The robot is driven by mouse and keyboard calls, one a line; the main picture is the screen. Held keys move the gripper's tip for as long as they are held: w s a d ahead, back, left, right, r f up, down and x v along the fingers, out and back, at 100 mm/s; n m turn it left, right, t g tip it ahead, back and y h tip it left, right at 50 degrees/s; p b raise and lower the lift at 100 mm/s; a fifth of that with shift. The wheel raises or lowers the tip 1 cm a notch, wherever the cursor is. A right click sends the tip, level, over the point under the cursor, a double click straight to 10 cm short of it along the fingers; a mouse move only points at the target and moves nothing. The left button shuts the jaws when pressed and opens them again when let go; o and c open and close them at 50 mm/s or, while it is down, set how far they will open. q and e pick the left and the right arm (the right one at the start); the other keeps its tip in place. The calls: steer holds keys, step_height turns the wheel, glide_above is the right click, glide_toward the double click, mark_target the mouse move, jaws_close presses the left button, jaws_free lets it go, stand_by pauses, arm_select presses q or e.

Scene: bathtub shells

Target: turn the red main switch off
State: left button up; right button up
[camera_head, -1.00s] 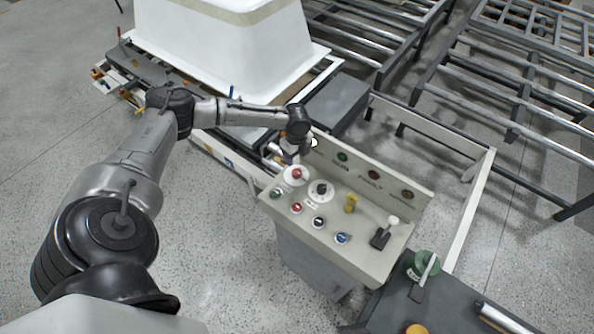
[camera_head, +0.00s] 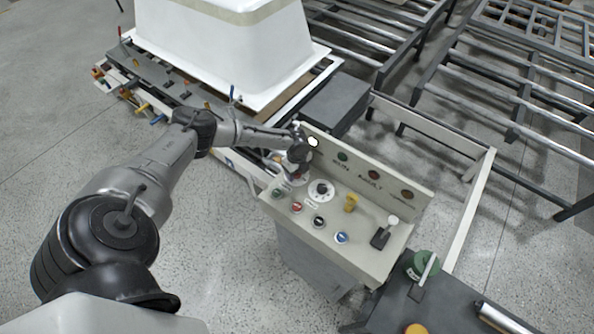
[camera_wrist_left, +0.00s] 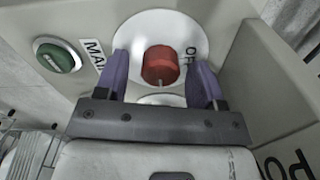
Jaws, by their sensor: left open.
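The red main switch (camera_wrist_left: 160,65) is a round red knob on a white disc (camera_wrist_left: 133,35), with a MAIN label to its left and an OFF label to its right. My left gripper (camera_wrist_left: 162,82) is open, its two purple fingers on either side of the knob. I cannot tell whether they touch it. In the head view my left gripper (camera_head: 287,164) is at the left end of the control panel (camera_head: 372,232), and the knob is mostly hidden behind it. My right gripper is not in view.
A black knob (camera_head: 320,189) on a white disc sits right of the main switch. Several push buttons, a yellow switch (camera_head: 351,202) and a lever (camera_head: 381,237) share the panel. The panel's upright back stands close behind. A white tub shell (camera_head: 220,50) stands on a conveyor beyond.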

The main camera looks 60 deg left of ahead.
arm_select(q)
steer(key=c, duration=0.9)
steer(key=shift+n, duration=0.4)
steer(key=n+p, duration=0.2)
steer(key=n, duration=0.1)
steer(key=shift+r, duration=0.1)
steer(key=n+p, duration=0.2)
steer(key=n, duration=0.3)
steer(key=shift+p, duration=0.3)
steer(key=n+p, duration=0.2)
steer(key=n, duration=0.2)
steer(key=shift+n, duration=0.4)
steer(key=n+p, duration=0.2)
steer(key=n, duration=0.2)
steer(key=shift+w, duration=0.1)
steer(key=shift+n, duration=0.3)
